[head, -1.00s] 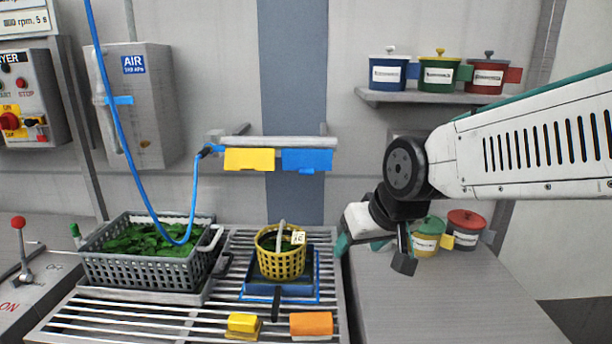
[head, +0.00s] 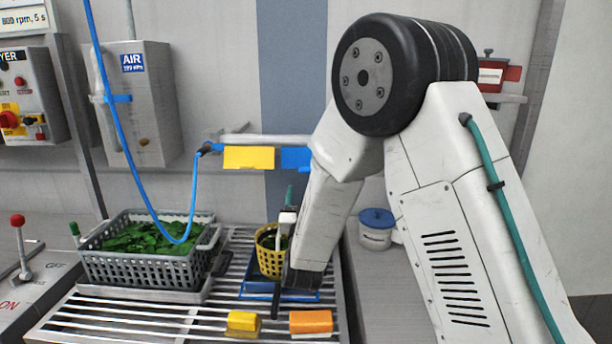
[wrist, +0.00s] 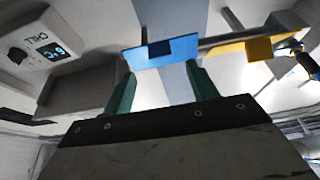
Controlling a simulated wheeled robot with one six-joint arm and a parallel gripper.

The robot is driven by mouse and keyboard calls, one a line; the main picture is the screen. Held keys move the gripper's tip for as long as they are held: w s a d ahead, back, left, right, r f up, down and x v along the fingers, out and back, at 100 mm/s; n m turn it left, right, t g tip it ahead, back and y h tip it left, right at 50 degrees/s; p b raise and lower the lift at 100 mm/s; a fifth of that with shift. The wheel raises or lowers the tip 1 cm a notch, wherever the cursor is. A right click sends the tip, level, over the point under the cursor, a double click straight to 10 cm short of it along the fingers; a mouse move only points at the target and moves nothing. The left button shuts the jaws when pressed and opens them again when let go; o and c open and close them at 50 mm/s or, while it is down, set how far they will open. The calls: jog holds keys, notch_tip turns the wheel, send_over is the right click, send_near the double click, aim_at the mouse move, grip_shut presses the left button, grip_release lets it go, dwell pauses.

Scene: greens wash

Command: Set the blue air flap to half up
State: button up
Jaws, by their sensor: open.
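The blue air flap (head: 295,158) hangs from the rail beside the yellow flap (head: 248,158) in the head view; my arm covers its right part. In the wrist view the blue flap (wrist: 178,49) with its darker tab lies just beyond my fingertips, the yellow flap (wrist: 225,49) to its right. My gripper (wrist: 161,80) is open, its teal fingers apart and nothing between them. In the head view my gripper (head: 290,197) points up below the blue flap, partly hidden by my arm. I cannot tell whether a finger touches the flap.
The yellow basket (head: 268,262) stands close below my gripper. A blue hose (head: 131,150) loops down left of the flaps to the grey crate (head: 140,270) of greens. A yellow block (head: 243,320) and an orange block (head: 311,321) are at the front of the slatted rack.

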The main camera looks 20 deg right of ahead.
aim_at(306, 160)
jog(key=x, duration=0.7)
jog(key=shift+w, duration=0.25)
jog(key=shift+d+r, duration=0.1)
grip_shut()
